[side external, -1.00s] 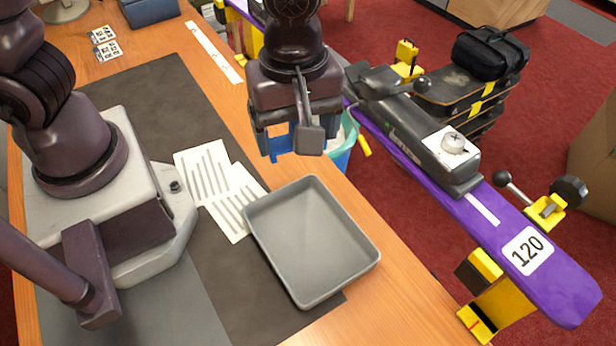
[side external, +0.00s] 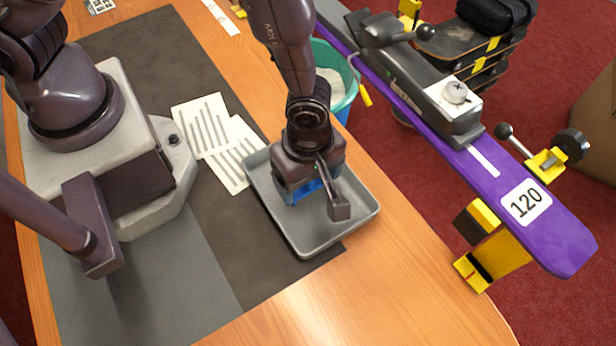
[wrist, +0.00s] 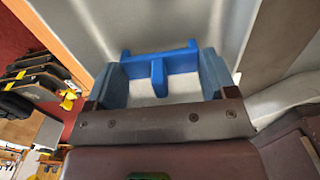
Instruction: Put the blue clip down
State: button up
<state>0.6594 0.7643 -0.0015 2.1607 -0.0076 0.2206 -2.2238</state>
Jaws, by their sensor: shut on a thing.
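The blue clip (wrist: 158,68) is between the fingers of my gripper (wrist: 162,84) in the wrist view, with a short blue tab at its middle. My gripper is shut on it. In the side external view, my gripper (side external: 312,194) is low over the grey tray (side external: 309,246), within its rim. Only a small part of the blue clip (side external: 322,189) shows below the gripper there. The grey tray floor (wrist: 185,20) lies behind the clip in the wrist view. I cannot tell whether the clip touches the floor.
Printed sheets (side external: 200,122) lie left of the tray on a dark mat (side external: 140,60). A purple ski (side external: 500,185) with a grey binding (side external: 437,105) runs along the right, beyond the bench edge. A teal bin (side external: 345,80) stands behind the tray. Bare wood (side external: 400,290) is in front.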

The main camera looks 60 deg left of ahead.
jog(key=shift+f, duration=0.5)
jog(key=o, duration=0.9)
jog(key=shift+f, duration=0.15)
jog(key=shift+c, duration=0.2)
